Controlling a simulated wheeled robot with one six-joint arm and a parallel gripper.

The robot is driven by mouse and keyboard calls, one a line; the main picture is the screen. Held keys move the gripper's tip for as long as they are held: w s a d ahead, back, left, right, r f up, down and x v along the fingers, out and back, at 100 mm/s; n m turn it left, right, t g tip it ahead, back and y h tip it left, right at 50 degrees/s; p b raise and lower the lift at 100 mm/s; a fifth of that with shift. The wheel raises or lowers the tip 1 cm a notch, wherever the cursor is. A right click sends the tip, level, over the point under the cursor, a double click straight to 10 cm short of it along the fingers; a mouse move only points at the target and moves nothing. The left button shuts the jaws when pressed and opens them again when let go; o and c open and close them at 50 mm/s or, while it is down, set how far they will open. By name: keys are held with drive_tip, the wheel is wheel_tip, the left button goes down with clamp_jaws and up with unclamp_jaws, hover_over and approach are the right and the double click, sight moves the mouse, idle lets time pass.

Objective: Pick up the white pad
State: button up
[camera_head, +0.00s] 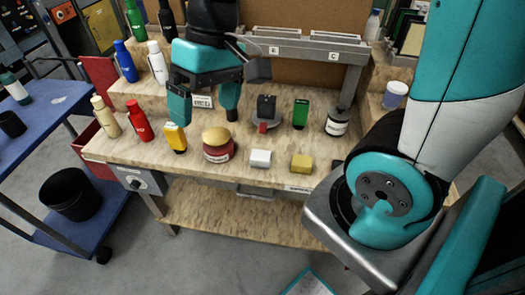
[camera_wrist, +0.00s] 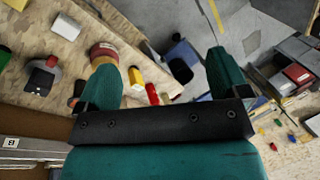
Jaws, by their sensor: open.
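The white pad (camera_head: 260,158) is a small pale block lying near the front edge of the wooden workbench, between a gold-lidded red jar and a yellow block. In the wrist view the white pad (camera_wrist: 65,27) shows at the upper left, outside the space between the fingers. My gripper (camera_head: 205,110) is open and empty, above the back-left part of the bench, behind and to the left of the pad. Its two teal fingers point down and stand wide apart in the wrist view (camera_wrist: 163,75). The pad is fully visible and untouched.
The red jar (camera_head: 218,145) stands left of the pad and the yellow block (camera_head: 301,164) lies right of it. Behind are a black-and-red item (camera_head: 266,112), a green box (camera_head: 300,113) and a dark jar (camera_head: 337,122). Several bottles stand at left. A blue cart (camera_head: 50,120) is further left.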

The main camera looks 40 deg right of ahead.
drive_tip(key=w+d+f+m+g, duration=0.1)
drive_tip(key=w+d+f+m, duration=0.5)
drive_tip(key=w+d, duration=0.25)
drive_tip(key=m+g, duration=0.1)
drive_tip(key=m, duration=0.5)
approach(261, 155)
drive_tip(key=shift+m, duration=0.3)
drive_tip(key=p+x, duration=0.2)
drive_tip(key=x, duration=0.1)
drive_tip(key=p+x, duration=0.1)
drive_tip(key=shift+w+d+f, duration=0.15)
drive_tip(key=shift+w+f, duration=0.15)
drive_tip(key=p+x, duration=0.2)
drive_tip(key=x, duration=0.3)
drive_tip(key=shift+s+p, duration=0.35)
drive_tip(key=shift+p, duration=0.05)
drive_tip(key=shift+a+f, duration=0.3)
drive_tip(key=shift+f, duration=0.1)
drive_tip(key=shift+c, duration=0.4)
drive_tip(key=c, duration=1)
drive_tip(key=shift+r, duration=0.2)
